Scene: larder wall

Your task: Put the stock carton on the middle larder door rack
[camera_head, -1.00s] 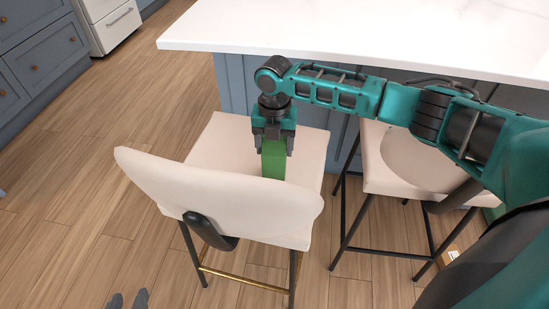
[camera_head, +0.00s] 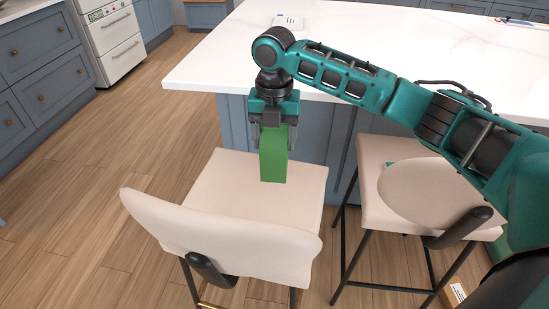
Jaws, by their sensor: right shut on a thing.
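A green stock carton (camera_head: 273,158) hangs upright below my right gripper (camera_head: 274,122). My right gripper is shut on the carton's top end and points downward. The carton shows in front of the island's blue side and above or at the seat of the left stool; I cannot tell whether it touches the seat. My left gripper is not in view. No larder door rack shows.
A white-topped island (camera_head: 205,68) stands behind the carton, with a small white item (camera_head: 288,21) on it. A left stool (camera_head: 222,232) and a right stool (camera_head: 375,206) stand before it. Blue drawers (camera_head: 38,58) and a white appliance (camera_head: 110,42) are at the left. Wood floor (camera_head: 85,190) is open there.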

